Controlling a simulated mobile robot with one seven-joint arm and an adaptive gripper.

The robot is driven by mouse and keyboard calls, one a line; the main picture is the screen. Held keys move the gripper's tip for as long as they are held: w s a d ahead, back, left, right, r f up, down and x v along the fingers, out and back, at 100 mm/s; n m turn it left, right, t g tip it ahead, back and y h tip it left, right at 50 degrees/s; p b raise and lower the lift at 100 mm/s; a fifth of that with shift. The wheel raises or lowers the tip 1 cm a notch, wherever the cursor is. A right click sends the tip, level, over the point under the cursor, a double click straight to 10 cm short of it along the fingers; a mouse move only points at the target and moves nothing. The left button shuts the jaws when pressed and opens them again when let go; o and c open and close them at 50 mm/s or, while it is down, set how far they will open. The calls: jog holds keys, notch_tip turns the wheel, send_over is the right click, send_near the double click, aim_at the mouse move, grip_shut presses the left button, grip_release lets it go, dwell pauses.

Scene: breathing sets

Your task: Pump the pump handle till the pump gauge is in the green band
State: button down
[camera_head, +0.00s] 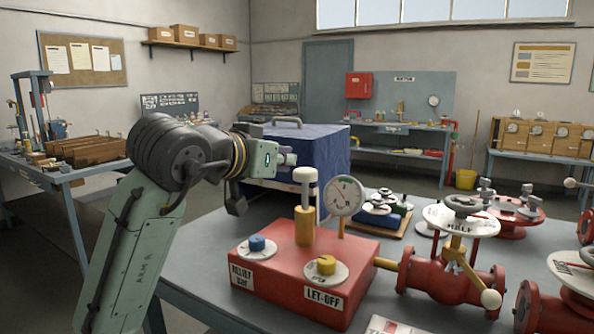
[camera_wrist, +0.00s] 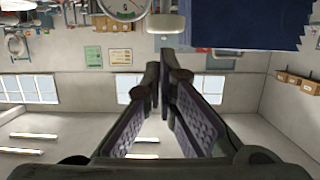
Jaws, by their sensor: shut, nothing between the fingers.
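The pump is a red box (camera_head: 285,285) on the grey bench. Its pump handle (camera_head: 305,175) is a white-capped rod standing upright from a yellow cylinder (camera_head: 304,226); the white cap also shows in the wrist view (camera_wrist: 166,23). The pump gauge (camera_head: 344,196) is a round white dial right of the handle. It shows upside down and cut off in the wrist view (camera_wrist: 124,8), with a green arc; its needle is too small to read. My gripper (camera_head: 291,159) is near the handle's top, slightly above and left of it, apparently not holding it. Its fingertips (camera_wrist: 166,73) are together and empty.
A blue relief knob (camera_head: 257,244) and a yellow let-off knob (camera_head: 326,265) sit on the pump box. Red valves with handwheels (camera_head: 462,206) stand to the right. A dark-blue covered box (camera_head: 315,155) stands behind my gripper. The space above the pump is open.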

jog(key=shift+v, duration=1.45)
jog(key=shift+r, duration=0.15)
jog(key=shift+d, duration=0.1)
